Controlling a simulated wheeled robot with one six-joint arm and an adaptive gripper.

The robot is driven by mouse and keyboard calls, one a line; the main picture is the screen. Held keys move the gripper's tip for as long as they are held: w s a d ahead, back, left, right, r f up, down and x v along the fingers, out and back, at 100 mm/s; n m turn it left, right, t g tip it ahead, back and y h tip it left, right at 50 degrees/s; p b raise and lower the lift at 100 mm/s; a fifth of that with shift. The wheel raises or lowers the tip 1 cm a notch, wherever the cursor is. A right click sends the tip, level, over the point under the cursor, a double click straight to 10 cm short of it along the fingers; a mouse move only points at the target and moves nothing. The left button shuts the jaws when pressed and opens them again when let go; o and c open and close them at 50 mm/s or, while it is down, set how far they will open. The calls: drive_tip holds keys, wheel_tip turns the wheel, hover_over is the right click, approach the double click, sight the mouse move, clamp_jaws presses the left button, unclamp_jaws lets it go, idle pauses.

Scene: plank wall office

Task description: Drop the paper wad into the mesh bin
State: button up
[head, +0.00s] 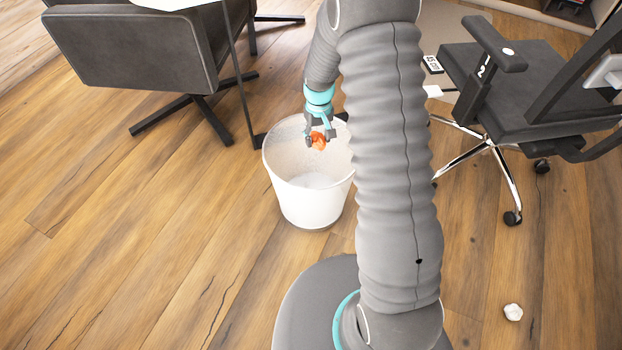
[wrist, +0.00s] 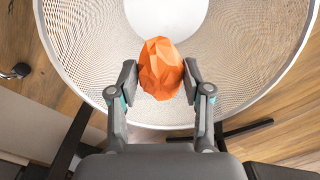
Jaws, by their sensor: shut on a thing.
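The paper wad is an orange, faceted crumpled ball (head: 318,140). My gripper (head: 319,141) is shut on it, over the opening of the white mesh bin (head: 312,199). In the wrist view the orange wad (wrist: 161,69) sits between the two fingertips of my gripper (wrist: 160,82). The mesh wall of the bin (wrist: 85,40) surrounds it there, and the pale bin floor shows beyond the wad. The bin stands upright on the wood floor. Part of its right rim is hidden behind my arm in the head view. I cannot tell exactly how high the wad is relative to the rim.
A dark armchair (head: 140,52) stands at the upper left with a thin-legged white table (head: 170,4) beside it. A black office chair (head: 520,95) is at the right. A small white wad (head: 513,312) lies on the floor at lower right. The floor left of the bin is clear.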

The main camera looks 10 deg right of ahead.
drive_tip(key=shift+f, duration=0.65)
drive_tip(key=o, duration=0.9)
drive_tip(key=shift+c, duration=0.2)
drive_tip(key=shift+r, duration=0.15)
wheel_tip(320, 180, up, 12)
